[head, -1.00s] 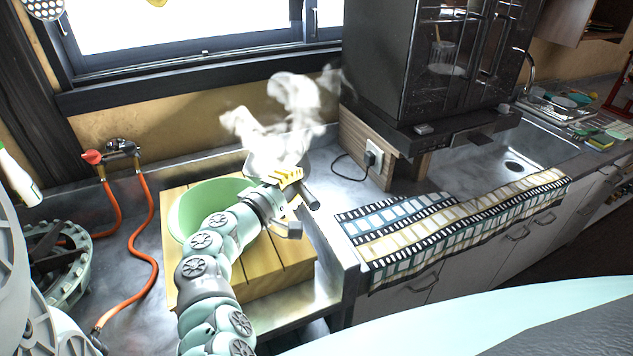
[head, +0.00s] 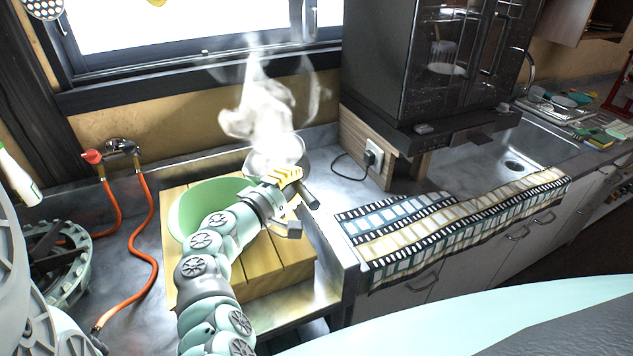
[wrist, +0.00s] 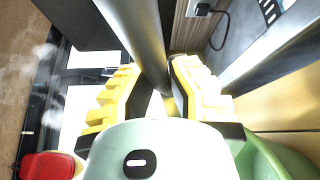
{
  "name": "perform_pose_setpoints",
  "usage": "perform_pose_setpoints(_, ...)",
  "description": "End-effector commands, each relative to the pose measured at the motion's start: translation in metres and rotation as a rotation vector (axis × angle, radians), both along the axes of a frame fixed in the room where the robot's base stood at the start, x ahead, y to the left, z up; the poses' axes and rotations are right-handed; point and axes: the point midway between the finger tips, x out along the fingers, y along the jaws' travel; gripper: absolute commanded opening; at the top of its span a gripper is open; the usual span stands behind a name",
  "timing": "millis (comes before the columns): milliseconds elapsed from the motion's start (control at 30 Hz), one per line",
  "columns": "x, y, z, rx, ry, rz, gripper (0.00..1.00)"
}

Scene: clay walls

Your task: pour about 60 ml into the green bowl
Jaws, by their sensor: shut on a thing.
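The green bowl (head: 192,207) sits on a slatted wooden board; my arm covers part of it. A grey metal vessel (head: 262,163), seemingly a pan with a handle, is just beyond my gripper, with white steam rising above it. My gripper (head: 286,177) has yellow ridged fingers and is above the board's far right part, to the right of the bowl. In the wrist view, the fingers are shut on a grey metal bar (wrist: 143,40), which looks like the pan's handle. The bowl's rim shows at the lower right there (wrist: 270,160). The vessel's contents are hidden.
The wooden board (head: 285,262) lies on a grey counter. An orange hose (head: 143,235) and a gas burner (head: 58,262) are at the left. A black cabinet (head: 430,60) stands at the right, with a patterned cloth (head: 440,230) before it. A window is behind.

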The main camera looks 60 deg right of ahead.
Motion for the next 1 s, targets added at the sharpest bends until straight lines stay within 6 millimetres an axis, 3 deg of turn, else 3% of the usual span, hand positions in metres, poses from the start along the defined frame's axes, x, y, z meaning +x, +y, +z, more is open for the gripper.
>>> perform_pose_setpoints(600, -0.008, -0.015, 0.011, 0.105, -0.060, -0.005, 0.00)
perform_pose_setpoints(1000, -0.019, -0.031, -0.009, 0.254, -0.130, -0.010, 0.00)
